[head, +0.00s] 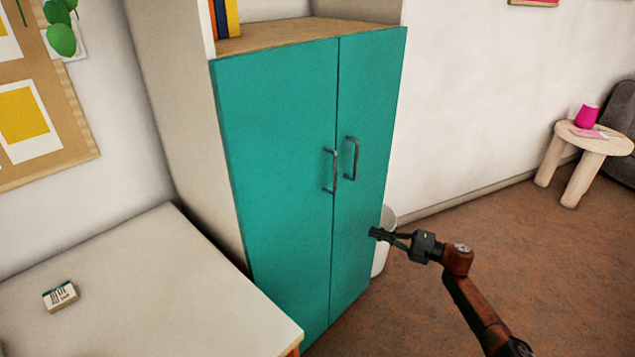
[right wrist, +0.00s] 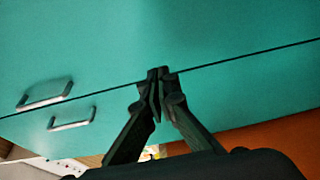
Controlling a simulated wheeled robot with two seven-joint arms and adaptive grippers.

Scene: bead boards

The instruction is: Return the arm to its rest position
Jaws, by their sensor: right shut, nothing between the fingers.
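My right gripper (head: 373,233) reaches in from the lower right in the head view, in front of the lower right part of a teal cabinet (head: 275,150). Its fingers are shut with nothing between them. In the right wrist view the shut fingertips (right wrist: 157,78) show against the teal doors (right wrist: 220,40), near the seam between them. I cannot tell whether they touch the door. Both cabinet doors are shut, with two grey handles (head: 352,158) near the seam. My left gripper is not in view.
A white table (head: 150,280) with a small box (head: 60,296) stands at the lower left. A white bin (head: 385,250) stands partly hidden behind my right gripper. A round wooden stool (head: 590,140) with a pink cup (head: 587,116) is at the right. The brown floor between is clear.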

